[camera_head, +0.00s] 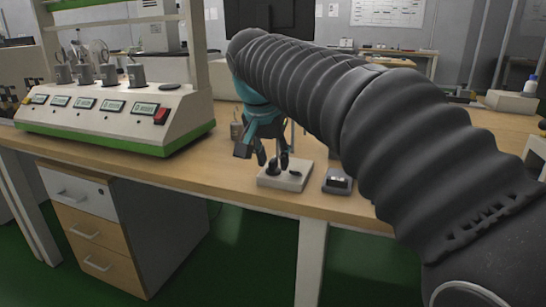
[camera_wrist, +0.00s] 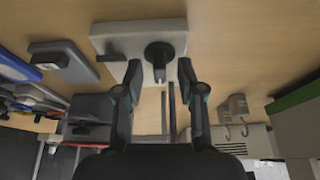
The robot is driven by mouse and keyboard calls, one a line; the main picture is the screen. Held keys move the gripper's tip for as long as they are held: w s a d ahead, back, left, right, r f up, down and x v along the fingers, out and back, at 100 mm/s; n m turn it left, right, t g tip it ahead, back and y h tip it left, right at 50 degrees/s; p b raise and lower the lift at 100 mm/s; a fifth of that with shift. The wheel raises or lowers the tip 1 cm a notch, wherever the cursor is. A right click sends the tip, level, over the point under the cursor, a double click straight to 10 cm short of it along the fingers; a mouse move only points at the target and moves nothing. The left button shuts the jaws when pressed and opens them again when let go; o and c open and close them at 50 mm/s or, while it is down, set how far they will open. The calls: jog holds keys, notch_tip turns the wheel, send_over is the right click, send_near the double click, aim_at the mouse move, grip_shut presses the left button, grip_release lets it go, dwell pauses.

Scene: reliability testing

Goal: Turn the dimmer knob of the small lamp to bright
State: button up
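A white base plate (camera_head: 296,180) sits near the front edge of the bench; it also shows in the wrist view (camera_wrist: 110,31). A round black knob-like part (camera_wrist: 158,50) with a pale tip stands on it and shows in the head view too (camera_head: 272,168). My gripper (camera_head: 271,160) is above the plate, pointing down. In the wrist view my gripper (camera_wrist: 160,72) is open, with one fingertip on each side of the black part's near end. I cannot tell whether they touch it. The lamp's head is not clearly visible.
A small dark grey box (camera_head: 337,182) lies right of the plate, close to the bench edge. A large white and green test unit (camera_head: 100,118) fills the bench at left. Bench (camera_head: 232,178) left of the plate is clear.

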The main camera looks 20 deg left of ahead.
grip_shut()
jog(key=shift+r+n, duration=0.1)
jog(key=shift+n, duration=0.4)
jog(key=shift+d+n+y+p, duration=0.1)
jog(key=shift+n+y+p, duration=0.55)
jog(key=shift+n, duration=0.35)
jog(key=n+y+p, duration=0.1)
jog(key=n, duration=0.2)
jog(key=shift+d+r+n+g+p, duration=0.1)
jog(key=shift+n+g+p, duration=0.2)
jog(key=shift+g+p, duration=0.1)
jog(key=n+y+p, duration=0.1)
jog(key=n, duration=0.2)
jog(key=n+g+y+p, duration=0.1)
jog(key=n, duration=0.1)
jog(key=shift+w+n, duration=0.1)
jog(key=shift+n, duration=0.3)
